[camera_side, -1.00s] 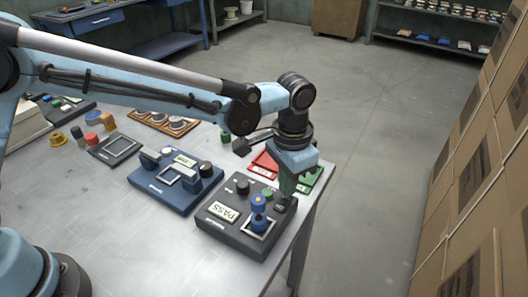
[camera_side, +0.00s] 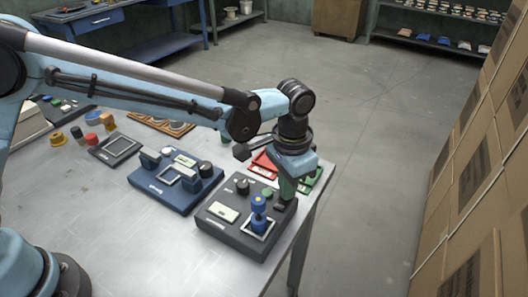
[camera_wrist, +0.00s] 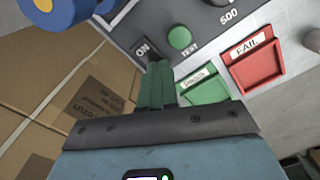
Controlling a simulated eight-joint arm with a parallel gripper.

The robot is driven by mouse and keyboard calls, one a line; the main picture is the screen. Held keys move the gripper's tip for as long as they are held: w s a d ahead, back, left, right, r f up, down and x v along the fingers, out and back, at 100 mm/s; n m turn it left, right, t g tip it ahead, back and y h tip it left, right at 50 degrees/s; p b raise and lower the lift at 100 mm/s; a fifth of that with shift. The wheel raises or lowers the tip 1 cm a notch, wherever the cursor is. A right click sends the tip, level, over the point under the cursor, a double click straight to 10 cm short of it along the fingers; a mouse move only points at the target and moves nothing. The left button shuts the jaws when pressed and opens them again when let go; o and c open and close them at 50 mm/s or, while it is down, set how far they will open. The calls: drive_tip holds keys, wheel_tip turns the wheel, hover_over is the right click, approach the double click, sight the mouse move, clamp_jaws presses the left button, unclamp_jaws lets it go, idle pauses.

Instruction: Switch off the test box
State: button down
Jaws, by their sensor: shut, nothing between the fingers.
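The test box (camera_side: 240,240) is a dark grey box near the table's right edge. Its display (camera_side: 223,212) is pale and blank. A blue spool-like piece (camera_side: 258,210) with an orange centre stands on the box inside a pale square frame (camera_side: 259,228). My gripper (camera_side: 286,197) is shut and empty, its green fingers pointing down at the box's back right corner. In the wrist view the fingers (camera_wrist: 155,83) are together beside the ON label (camera_wrist: 143,50). The switch by that label is mostly hidden by the fingers, so its position cannot be told. A green TEST button (camera_wrist: 180,38) is close by.
A red FAIL tray (camera_wrist: 254,62) and a green PASS tray (camera_wrist: 203,83) lie just behind the box. A blue fixture (camera_side: 175,188) stands to its left. Stacked cartons (camera_side: 480,190) are at the right. Bare table lies front left.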

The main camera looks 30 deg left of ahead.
drive_tip(key=shift+r, duration=3.45)
drive_tip(key=s+a+r+n+t+h, duration=0.1)
drive_tip(key=s+a+r+t, duration=0.15)
drive_tip(key=a, duration=0.45)
drive_tip(key=s+a+r+n+t, duration=0.1)
drive_tip(key=a+r+n, duration=0.15)
drive_tip(key=a, duration=0.45)
drive_tip(key=s+a+f+n+t+y, duration=0.1)
drive_tip(key=s+a+f+n+t, duration=0.1)
drive_tip(key=s+a, duration=0.6)
drive_tip(key=shift+a+f+t, duration=0.4)
drive_tip(key=shift+a+t, duration=0.45)
drive_tip(key=shift+a, duration=0.8)
drive_tip(key=shift+n, duration=0.25)
